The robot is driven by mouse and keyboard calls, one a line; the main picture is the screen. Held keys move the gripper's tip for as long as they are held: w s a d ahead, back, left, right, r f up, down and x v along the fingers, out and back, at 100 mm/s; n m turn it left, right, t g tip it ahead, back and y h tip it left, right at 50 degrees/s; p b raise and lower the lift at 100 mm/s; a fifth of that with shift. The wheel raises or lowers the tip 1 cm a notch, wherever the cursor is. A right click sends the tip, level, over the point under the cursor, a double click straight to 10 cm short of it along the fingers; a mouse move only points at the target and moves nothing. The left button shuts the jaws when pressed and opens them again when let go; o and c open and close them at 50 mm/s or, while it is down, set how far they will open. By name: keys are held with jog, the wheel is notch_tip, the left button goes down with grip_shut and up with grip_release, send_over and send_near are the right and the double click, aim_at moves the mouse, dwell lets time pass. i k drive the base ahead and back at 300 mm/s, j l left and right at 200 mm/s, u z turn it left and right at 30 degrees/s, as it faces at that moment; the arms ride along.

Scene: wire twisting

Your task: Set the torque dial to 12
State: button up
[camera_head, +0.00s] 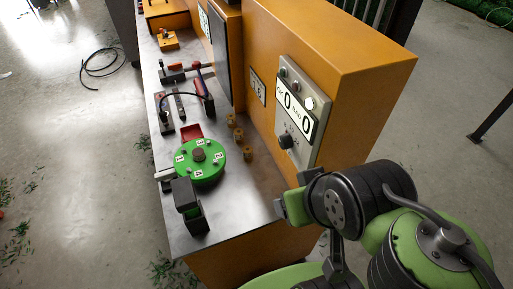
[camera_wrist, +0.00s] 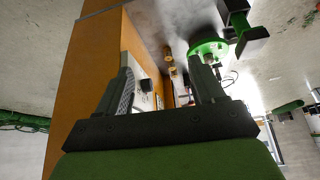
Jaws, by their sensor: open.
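The torque dial is a black knob (camera_head: 287,140) low on a grey control panel (camera_head: 311,75). The panel is on the front face of an orange cabinet, and its display reads two zeros. The dial's exact setting is too small to read. In the wrist view the panel (camera_wrist: 145,101) shows between the fingers, with a dark round shape on it that looks like the dial (camera_wrist: 147,85).
A green numbered disc (camera_head: 201,172) sits on the metal bench (camera_head: 240,205) left of the panel, with a black clamp (camera_head: 190,203) in front. Several brass pieces (camera_head: 248,154) stand between disc and cabinet. Tools with red handles (camera_head: 203,92) lie further back.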

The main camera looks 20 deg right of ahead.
aim_at(284, 140)
jog(key=j+z, duration=0.15)
jog(key=j, duration=0.35)
jog(key=k+j+z, duration=0.15)
jog(key=j, duration=0.35)
jog(key=j+z, duration=0.15)
jog(key=j, duration=0.35)
jog(key=j+z, duration=0.2)
jog(key=j, duration=0.4)
jog(key=j+z, duration=0.2)
jog(key=j, duration=0.35)
jog(key=i+j+z, duration=0.15)
jog(key=j, duration=0.15)
jog(key=i+j+z, duration=0.1)
jog(key=j, duration=0.2)
